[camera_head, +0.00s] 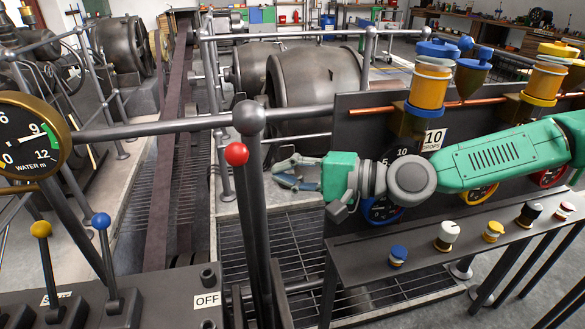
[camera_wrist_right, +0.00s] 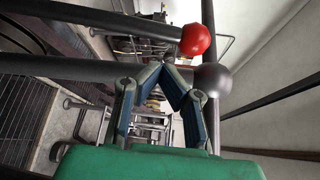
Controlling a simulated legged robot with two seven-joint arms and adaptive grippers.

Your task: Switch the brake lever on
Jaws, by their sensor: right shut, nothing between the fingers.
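A tall dark lever with a red knob (camera_head: 237,154) stands in front of the railing post, near the OFF label (camera_head: 207,300). Its red knob also shows in the right wrist view (camera_wrist_right: 195,40), beyond the fingertips and to their right. My right gripper (camera_head: 277,173) comes in from the right and is just right of the red knob, apart from it in the head view. In the right wrist view its fingers (camera_wrist_right: 163,70) come together at the tips with nothing between them. My left gripper is not in view. No label naming the brake is readable.
A grey ball-topped railing post (camera_head: 248,117) stands close behind the red knob. Yellow (camera_head: 41,229) and blue (camera_head: 101,221) levers stand at lower left, below a water gauge (camera_head: 28,143). A dark panel with oilers (camera_head: 431,80) and knobs (camera_head: 446,236) is at right.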

